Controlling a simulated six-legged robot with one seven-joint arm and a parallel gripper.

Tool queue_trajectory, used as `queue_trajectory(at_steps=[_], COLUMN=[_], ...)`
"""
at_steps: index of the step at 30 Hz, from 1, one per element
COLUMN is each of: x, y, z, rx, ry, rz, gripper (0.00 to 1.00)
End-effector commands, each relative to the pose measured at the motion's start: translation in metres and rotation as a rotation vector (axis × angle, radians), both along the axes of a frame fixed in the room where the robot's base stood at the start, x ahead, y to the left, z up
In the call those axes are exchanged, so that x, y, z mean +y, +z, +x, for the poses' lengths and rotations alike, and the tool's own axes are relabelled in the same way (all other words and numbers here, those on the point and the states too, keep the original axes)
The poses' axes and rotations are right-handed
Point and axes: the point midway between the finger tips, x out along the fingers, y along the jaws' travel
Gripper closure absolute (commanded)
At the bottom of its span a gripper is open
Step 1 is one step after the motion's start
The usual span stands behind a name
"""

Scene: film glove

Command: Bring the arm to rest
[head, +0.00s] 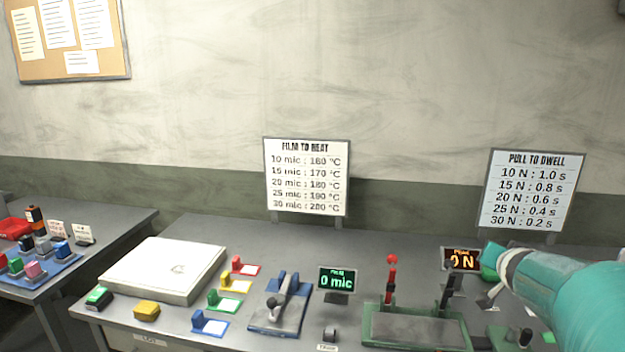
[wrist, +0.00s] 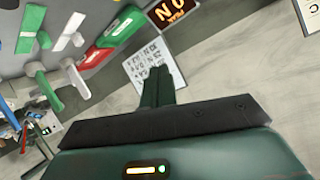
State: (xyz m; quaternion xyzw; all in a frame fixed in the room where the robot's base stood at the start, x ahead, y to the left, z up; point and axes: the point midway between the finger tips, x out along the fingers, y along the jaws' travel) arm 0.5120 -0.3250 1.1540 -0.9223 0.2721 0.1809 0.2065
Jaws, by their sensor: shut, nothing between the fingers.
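My arm, in teal, reaches in from the right edge of the head view, above the right part of the grey bench (head: 230,235). Its end is near the orange "0 N" display (head: 461,259); the fingers cannot be made out clearly there. In the wrist view my gripper (wrist: 158,85) shows as two dark fingers close together, shut and empty. The fingers are in front of a white chart (wrist: 140,62) and the wall, apart from any object.
A green-based device with a red-knobbed lever (head: 392,285) stands below the display. Left of it are a green "0 mic" display (head: 337,280), a blue lever device (head: 280,305), coloured blocks and a white flat box (head: 165,268). Two signs (head: 306,177) (head: 532,190) stand at the back. Another table is left.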

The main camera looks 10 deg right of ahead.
Motion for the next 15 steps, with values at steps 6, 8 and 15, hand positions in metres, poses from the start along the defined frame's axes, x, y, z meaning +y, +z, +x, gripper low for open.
queue_trajectory(at_steps=[6, 8, 15], x=[0.087, 0.113, 0.231], y=[0.029, 0.026, -0.011], z=[-0.046, -0.064, -0.15], rx=[0.121, 0.185, 0.479], ry=[-0.003, 0.021, 0.305], rz=[-0.123, -0.133, -0.111], gripper=[1.0, 1.0, 1.0])
